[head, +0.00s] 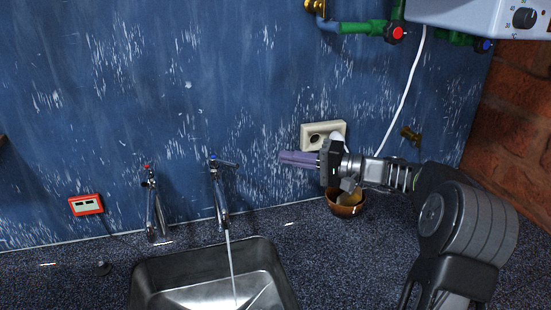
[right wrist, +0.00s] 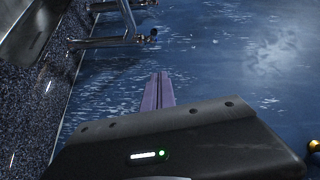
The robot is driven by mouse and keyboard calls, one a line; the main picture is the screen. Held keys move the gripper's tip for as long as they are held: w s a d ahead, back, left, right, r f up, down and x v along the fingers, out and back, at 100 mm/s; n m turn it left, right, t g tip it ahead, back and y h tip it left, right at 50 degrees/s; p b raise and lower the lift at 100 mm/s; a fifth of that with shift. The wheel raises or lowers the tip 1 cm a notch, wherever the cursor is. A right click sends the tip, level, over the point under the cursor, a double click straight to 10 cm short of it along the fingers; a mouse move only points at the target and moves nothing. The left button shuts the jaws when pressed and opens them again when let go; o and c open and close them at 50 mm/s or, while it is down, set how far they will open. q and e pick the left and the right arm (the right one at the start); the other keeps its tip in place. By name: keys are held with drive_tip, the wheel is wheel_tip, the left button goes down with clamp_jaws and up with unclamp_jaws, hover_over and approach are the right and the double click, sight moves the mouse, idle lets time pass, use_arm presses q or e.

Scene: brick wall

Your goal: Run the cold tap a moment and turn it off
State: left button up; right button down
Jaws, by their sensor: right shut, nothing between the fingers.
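The cold tap (head: 220,190), with a blue mark on top, stands behind the sink (head: 139,275). Its lever (head: 229,164) points to the right. A thin stream of water (head: 231,262) runs from it into the sink. The hot tap (head: 152,205), with a red mark, stands to its left. My right gripper (head: 283,158), with purple fingers, is shut and empty, to the right of the lever and apart from it. The right wrist view shows the shut fingers (right wrist: 163,76) below a chrome tap (right wrist: 128,18). My left gripper is not in view.
A wall socket (head: 310,135) is behind my right gripper, and a brown bowl (head: 346,208) sits on the counter below it. A white heater (head: 470,15) with pipes hangs upper right. A red-framed device (head: 86,205) is on the wall at left.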

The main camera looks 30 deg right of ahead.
drive_tip(key=w+a+f+p, duration=0.1)
drive_tip(key=w+a+p, duration=0.3)
drive_tip(key=a, duration=0.5)
drive_tip(key=shift+w, duration=0.8)
drive_tip(key=shift+f, duration=0.15)
